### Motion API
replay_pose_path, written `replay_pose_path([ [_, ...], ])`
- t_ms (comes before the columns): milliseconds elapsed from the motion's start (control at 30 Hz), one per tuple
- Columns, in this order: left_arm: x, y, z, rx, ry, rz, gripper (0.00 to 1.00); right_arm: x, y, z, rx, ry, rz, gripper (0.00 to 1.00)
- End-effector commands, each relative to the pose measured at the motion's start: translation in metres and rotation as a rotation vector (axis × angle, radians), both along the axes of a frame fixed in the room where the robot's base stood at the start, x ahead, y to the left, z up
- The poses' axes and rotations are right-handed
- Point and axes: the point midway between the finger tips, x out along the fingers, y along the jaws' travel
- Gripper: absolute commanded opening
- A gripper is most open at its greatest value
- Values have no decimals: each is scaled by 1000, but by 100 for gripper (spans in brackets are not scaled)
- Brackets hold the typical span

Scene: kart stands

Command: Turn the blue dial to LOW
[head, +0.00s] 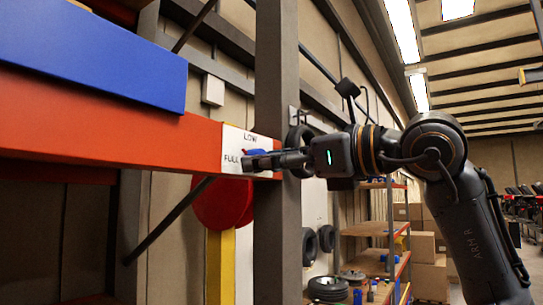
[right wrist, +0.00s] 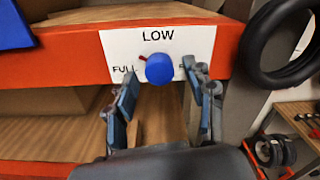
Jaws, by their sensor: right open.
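The blue dial (right wrist: 159,69) sits on a white label plate (right wrist: 190,42) fixed to an orange beam. The plate reads LOW at the top and FULL at the left; the word at the right is mostly hidden by a finger. A small red mark shows at the dial's upper left, between FULL and LOW. In the head view the dial (head: 256,152) is partly covered by my right gripper (head: 254,161). That gripper is open, one finger on each side of the dial in the right wrist view, slightly below it. I cannot tell contact. My left gripper is out of view.
The orange beam (head: 110,125) carries a blue block (head: 90,50) at the left. A grey post (head: 275,70) stands right beside the plate. A black tyre (right wrist: 285,45) hangs right of the gripper. A red disc (head: 222,203) is below the beam. Shelves with boxes stand farther back.

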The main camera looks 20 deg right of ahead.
Motion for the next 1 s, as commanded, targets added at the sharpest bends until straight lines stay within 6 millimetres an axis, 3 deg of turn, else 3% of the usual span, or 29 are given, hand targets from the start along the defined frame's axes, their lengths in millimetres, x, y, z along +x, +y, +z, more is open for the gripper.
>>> replay_pose_path([
  [133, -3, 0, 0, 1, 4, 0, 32, 0, 0, 0, 0, 0, 0, 54],
  [400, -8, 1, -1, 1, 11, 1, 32, 0, 0, 0, 0, 0, 0, 0],
  [733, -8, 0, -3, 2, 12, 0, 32, 0, 0, -1, 27, 22, 0, 0],
  [1000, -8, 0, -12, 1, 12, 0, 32, -1, 0, -1, 153, 118, -2, 0],
])
